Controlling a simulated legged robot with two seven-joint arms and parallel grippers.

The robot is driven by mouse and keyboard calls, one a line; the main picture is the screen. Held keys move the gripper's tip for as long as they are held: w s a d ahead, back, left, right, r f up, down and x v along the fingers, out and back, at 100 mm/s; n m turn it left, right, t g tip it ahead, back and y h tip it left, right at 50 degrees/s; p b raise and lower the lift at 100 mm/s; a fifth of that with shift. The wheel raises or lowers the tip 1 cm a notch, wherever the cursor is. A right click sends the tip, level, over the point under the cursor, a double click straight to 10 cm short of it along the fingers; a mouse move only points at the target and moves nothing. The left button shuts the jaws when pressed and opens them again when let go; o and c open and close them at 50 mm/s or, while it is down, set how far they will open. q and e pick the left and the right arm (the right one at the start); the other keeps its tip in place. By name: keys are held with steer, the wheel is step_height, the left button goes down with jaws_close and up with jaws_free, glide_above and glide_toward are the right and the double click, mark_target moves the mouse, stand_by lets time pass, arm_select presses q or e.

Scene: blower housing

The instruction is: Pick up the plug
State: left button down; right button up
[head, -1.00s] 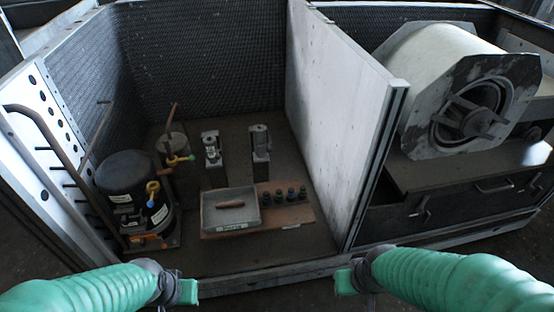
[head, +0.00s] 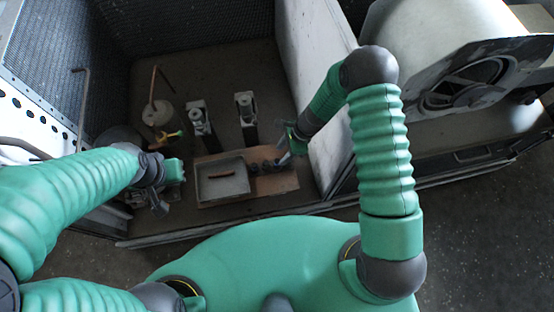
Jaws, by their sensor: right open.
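Several small dark plugs (head: 264,167) stand in a row on a brown board (head: 278,186), right of a grey tray (head: 223,182). They are small and dim, and I cannot tell which one is meant. My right gripper (head: 287,153) reaches down from the upper right to the right end of the row. It is open, and its fingers partly hide that end. I cannot tell whether they touch a plug. My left gripper (head: 165,190) is left of the tray, and its jaws are not clear.
A brown stick-like piece (head: 220,176) lies in the tray. Two metal fittings (head: 198,116) stand behind the board. A white partition (head: 305,85) rises close to my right arm. A canister with a copper pipe (head: 157,112) is at the left.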

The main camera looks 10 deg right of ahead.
mark_target(279, 160)
steer(key=x, duration=0.2)
steer(key=b+x, duration=0.1)
steer(key=x, duration=0.1)
steer(key=shift+s+d+f, duration=0.1)
steer(key=shift+s+f, duration=0.15)
steer(key=shift+f, duration=0.05)
steer(key=shift+r, duration=0.1)
jaws_close()
